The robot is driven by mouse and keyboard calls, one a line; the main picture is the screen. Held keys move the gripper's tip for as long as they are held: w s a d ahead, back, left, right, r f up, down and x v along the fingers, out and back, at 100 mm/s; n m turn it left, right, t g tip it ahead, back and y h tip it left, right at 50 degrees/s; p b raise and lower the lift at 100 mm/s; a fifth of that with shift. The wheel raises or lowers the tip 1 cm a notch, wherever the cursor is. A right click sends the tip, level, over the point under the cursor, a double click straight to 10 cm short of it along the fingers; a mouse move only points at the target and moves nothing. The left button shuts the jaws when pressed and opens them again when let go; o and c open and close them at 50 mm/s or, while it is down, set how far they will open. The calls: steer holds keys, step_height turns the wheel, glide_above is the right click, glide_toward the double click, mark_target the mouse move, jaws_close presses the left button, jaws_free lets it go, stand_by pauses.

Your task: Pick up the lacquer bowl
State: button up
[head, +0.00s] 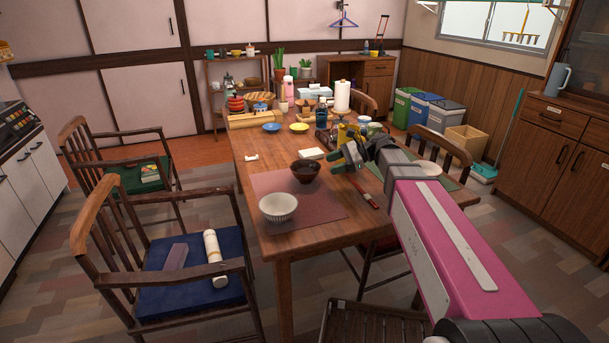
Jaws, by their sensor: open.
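The lacquer bowl is a dark brown bowl (305,172) standing upright on a dull red placemat (325,210) near the front of the wooden table. A white ribbed bowl (278,208) stands in front of it to the left. My gripper (340,157) is at the end of my pink arm, which reaches in from the lower right. It is open and appears to the right of the dark bowl, apart from it. The exact height of my gripper over the table is hard to tell.
A red stick-like item (367,196) lies right of the bowls. A blue dish (271,127), a yellow dish (299,127) and a paper roll (342,97) crowd the table's far half.

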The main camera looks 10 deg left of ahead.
mark_target(311, 171)
steer(key=x, duration=0.8)
steer(key=shift+w+a+f, duration=0.1)
steer(key=shift+a+f, duration=0.1)
steer(key=shift+a, duration=0.15)
steer(key=shift+c, duration=0.3)
jaws_close()
